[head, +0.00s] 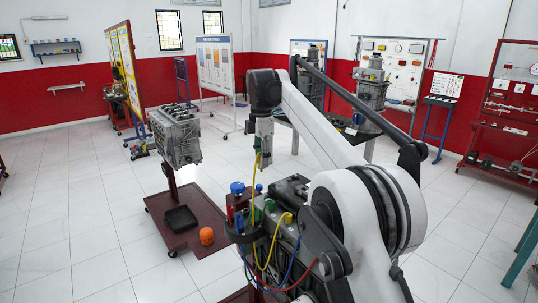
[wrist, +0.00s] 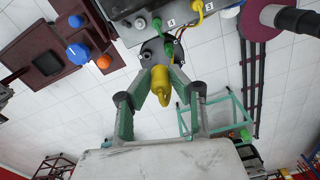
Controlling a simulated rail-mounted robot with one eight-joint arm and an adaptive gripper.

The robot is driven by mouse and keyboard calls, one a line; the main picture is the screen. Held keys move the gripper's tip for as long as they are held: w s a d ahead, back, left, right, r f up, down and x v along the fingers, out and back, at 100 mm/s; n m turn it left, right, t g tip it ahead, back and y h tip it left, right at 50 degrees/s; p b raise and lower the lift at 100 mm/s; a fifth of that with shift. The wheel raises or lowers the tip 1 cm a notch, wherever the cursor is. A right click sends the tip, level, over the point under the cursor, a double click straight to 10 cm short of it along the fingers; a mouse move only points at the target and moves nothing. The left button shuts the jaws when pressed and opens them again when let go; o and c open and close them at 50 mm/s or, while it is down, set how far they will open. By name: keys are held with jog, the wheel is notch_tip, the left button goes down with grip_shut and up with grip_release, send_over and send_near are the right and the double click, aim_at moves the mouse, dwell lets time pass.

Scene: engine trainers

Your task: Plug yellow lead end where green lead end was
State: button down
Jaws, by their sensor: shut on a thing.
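My gripper (head: 257,146) is shut on a yellow lead end (wrist: 161,84), held in the air above the engine trainer. In the wrist view, the plug sits between both fingertips (wrist: 161,95). Its yellow cable (head: 255,180) hangs down to the trainer in the head view. Green lead parts (wrist: 157,24) show near the label 4 on the trainer's panel (wrist: 125,8). A grey round socket or post (wrist: 140,24) beside them looks bare. Another yellow plug (wrist: 197,8) sits in the panel near the label 5. It also shows in the head view (head: 288,217).
Blue (head: 286,262) and red (head: 304,281) leads loop around the trainer.

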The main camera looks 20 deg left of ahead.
jog(key=a+p, duration=0.5)
jog(key=a, duration=0.1)
jog(key=shift+a, duration=0.15)
jog(key=shift+s, duration=0.1)
dwell(0.3)
notch_tip(320, 180, down, 11)
jog(key=b, duration=0.8)
dwell(1.0)
jog(key=shift+f, duration=0.2)
dwell(0.8)
jog(key=shift+f+b, duration=1.35)
jog(key=shift+f, duration=1.2)
jog(key=shift+f, duration=0.7)
dwell(0.3)
